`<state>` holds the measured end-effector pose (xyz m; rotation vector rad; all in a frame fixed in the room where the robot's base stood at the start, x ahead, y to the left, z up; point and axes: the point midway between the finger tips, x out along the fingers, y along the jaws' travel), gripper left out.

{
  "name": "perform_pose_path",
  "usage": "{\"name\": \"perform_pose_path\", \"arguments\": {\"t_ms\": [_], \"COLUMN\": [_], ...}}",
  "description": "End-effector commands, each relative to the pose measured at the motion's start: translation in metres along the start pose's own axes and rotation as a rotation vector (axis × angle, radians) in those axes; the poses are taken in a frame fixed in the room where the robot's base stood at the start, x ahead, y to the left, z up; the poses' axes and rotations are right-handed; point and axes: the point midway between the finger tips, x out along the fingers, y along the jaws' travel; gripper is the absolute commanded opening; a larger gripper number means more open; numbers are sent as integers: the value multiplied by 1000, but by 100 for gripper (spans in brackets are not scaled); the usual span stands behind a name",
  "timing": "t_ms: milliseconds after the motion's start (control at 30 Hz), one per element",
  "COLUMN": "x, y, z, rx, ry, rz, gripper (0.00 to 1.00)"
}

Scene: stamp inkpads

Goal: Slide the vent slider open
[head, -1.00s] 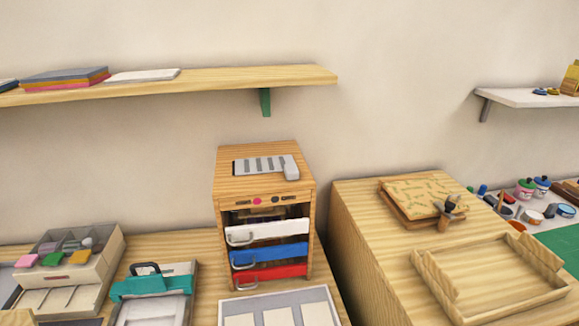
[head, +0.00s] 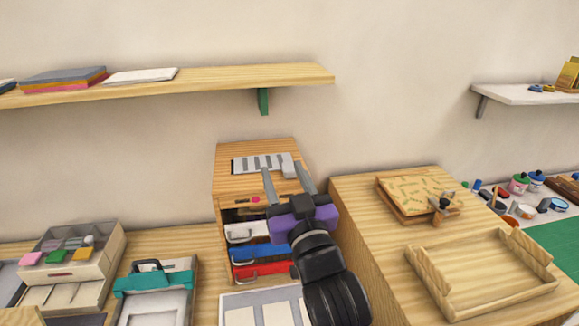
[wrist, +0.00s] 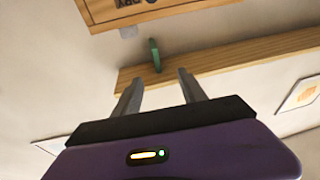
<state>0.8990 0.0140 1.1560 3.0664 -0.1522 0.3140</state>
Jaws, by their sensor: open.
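The vent slider (head: 289,166) is a light grey tab at the right end of a slotted grey vent plate (head: 258,163) on top of the wooden cabinet (head: 228,186). My gripper (head: 283,167) is purple and black with two grey fingers. It is open and empty, with its fingertips spread around the slider's position in the head view; I cannot tell their height above it.
The cabinet's front has white, blue and red drawers (head: 245,271). A wall shelf (head: 200,81) with a green bracket hangs above. A wooden box (head: 350,230) with a tray (head: 490,300) stands at right. A teal-clipped case (head: 155,280) lies at left.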

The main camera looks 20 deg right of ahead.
Motion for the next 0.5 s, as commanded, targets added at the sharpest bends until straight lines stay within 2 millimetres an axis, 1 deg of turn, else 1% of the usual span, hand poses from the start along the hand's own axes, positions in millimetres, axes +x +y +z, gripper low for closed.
{"name": "perform_pose_path", "arguments": {"t_ms": [33, 67, 100, 133, 200, 367, 500], "x": [10, 14, 16, 15, 13, 16, 33], "y": [5, 11, 20, 25, 28, 30, 33], "z": [4, 10, 22, 33, 47, 55, 57], "rx": [19, 26, 28, 25, 23, 34, 37], "ry": [-33, -61, -103, -134, -181, -214, -213], "rz": [29, 50, 77, 88, 101, 111, 112], "gripper": [49, 49, 49, 49, 49, 49, 49]}}
